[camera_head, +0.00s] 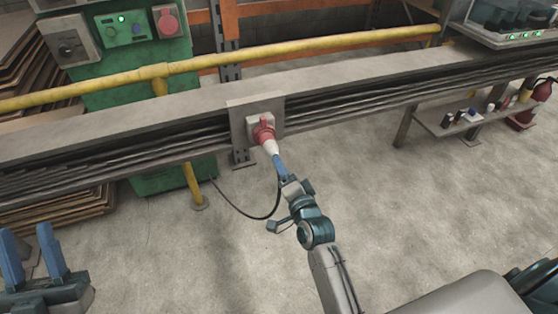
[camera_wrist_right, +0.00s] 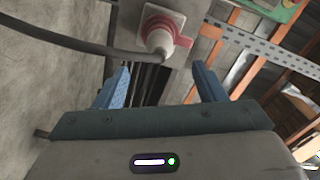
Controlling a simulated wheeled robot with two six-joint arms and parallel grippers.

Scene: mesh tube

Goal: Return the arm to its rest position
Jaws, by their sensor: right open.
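In the head view, a red and white plug (camera_head: 268,141) sits in a pale socket box (camera_head: 251,125) on the grey rail. The wrist view shows the plug (camera_wrist_right: 162,38) just beyond the fingertips, with a dark cable (camera_wrist_right: 70,42) leading from it to the left. My right gripper (camera_head: 278,164) is close below the plug. In the wrist view, the right gripper's (camera_wrist_right: 163,80) blue fingers stand wide apart with nothing between them. My left gripper (camera_head: 30,250) is at the lower left of the head view, its two blue fingers upright and apart, empty.
A long grey rail (camera_head: 340,84) crosses the head view, with a yellow pipe (camera_head: 230,56) above it. A green cabinet (camera_head: 120,40) stands behind at left. A shelf with small items (camera_head: 450,118) and a red extinguisher (camera_head: 541,90) are at right. The concrete floor below the rail is open.

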